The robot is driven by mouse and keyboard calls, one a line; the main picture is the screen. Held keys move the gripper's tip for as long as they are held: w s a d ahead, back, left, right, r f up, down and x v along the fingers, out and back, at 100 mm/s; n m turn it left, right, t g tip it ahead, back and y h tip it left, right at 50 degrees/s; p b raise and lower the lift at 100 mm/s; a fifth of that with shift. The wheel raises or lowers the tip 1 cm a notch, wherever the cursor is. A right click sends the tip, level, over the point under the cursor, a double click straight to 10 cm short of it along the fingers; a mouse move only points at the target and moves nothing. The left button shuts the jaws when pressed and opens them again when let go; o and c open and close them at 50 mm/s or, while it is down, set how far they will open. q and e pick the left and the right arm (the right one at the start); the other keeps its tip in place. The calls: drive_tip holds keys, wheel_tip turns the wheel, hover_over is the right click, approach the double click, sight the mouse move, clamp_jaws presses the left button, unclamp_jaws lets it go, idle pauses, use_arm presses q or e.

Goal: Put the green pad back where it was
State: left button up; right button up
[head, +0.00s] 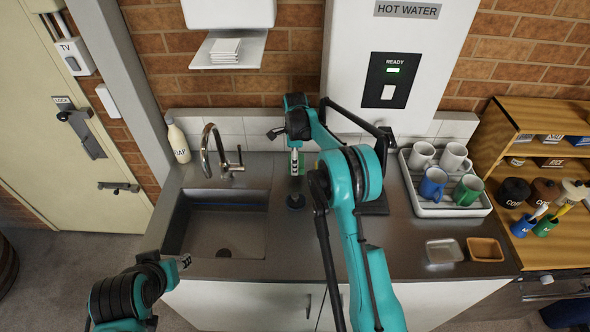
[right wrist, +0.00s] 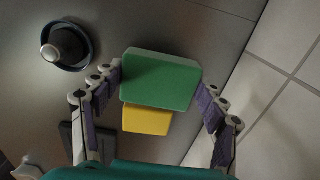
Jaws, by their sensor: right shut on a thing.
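The green pad (right wrist: 160,80) is a flat block between the two fingers of my right gripper (right wrist: 162,84) in the right wrist view. The fingers touch its left and right sides. A yellow block (right wrist: 147,120) shows partly behind the pad; I cannot tell whether they touch. In the head view my right gripper (head: 297,165) points down over the counter behind the sink's right side, and only a sliver of green shows by it. My left gripper (head: 184,262) is low at the sink's front edge, too small to read.
A dark round dish with a pale knob (right wrist: 67,45) stands near the pad. The sink (head: 215,225) and tap (head: 220,150) are to the left. A mug tray (head: 445,210) is to the right. A tiled wall (right wrist: 285,75) is close behind.

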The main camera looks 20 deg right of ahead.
wheel_tip(320, 180, down, 3)
drive_tip(key=shift+f+b, duration=0.1)
drive_tip(key=shift+b, duration=0.2)
drive_tip(key=shift+f, duration=0.35)
drive_tip(key=shift+f, duration=0.1)
drive_tip(key=o, duration=1.1)
